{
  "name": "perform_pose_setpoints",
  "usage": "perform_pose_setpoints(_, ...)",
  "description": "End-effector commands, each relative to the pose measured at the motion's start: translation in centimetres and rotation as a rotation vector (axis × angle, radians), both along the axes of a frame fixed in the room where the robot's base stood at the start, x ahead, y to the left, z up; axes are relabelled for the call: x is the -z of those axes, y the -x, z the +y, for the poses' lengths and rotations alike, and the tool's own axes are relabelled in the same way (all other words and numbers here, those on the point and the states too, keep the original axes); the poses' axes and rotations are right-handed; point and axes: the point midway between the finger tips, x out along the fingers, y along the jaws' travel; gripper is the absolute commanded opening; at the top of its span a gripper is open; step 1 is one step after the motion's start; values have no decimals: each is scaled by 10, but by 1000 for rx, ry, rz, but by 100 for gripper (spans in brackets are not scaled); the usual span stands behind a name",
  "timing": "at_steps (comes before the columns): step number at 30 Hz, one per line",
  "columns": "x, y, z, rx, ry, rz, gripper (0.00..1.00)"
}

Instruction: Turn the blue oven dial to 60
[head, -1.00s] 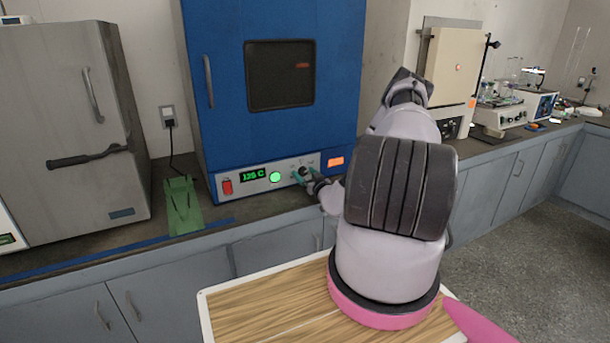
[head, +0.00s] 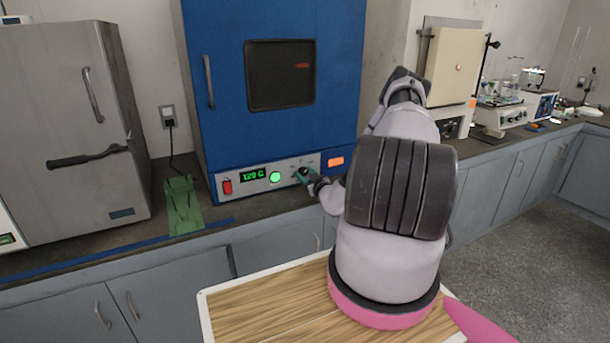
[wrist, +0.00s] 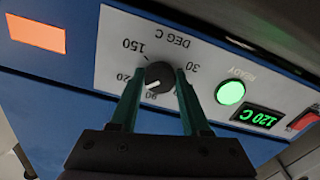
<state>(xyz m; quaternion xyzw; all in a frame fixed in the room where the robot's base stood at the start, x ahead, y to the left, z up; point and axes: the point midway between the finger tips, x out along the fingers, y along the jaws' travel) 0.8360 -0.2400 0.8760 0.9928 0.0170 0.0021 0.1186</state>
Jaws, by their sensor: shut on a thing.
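The blue oven (head: 275,125) stands on the bench with its door shut. Its light control panel (wrist: 115,55) looks upside down in the wrist view. The black dial (wrist: 159,72) sits between the two green fingers of my gripper (wrist: 159,80), which is shut on it. The dial's white mark points to the lower left in that view, near the 90 and 120 labels. In the head view my gripper (head: 306,175) reaches the panel from the right and mostly hides the dial.
A round green READY light (wrist: 230,92) and a red switch (wrist: 305,118) are on the same panel. An orange label (wrist: 36,33) is at its other side.

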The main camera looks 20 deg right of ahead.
Motion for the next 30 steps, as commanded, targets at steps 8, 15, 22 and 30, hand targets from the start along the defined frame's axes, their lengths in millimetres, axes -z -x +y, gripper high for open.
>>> perform_pose_setpoints(8, 0, 0, 0, 0, 261, -8, 0)
perform_pose_setpoints(15, 1, 1, 0, -2, 490, -15, 0)
perform_pose_setpoints(22, 1, 1, 0, -1, 707, -23, 0)
perform_pose_setpoints(30, 0, 0, 0, -2, 962, -33, 0)
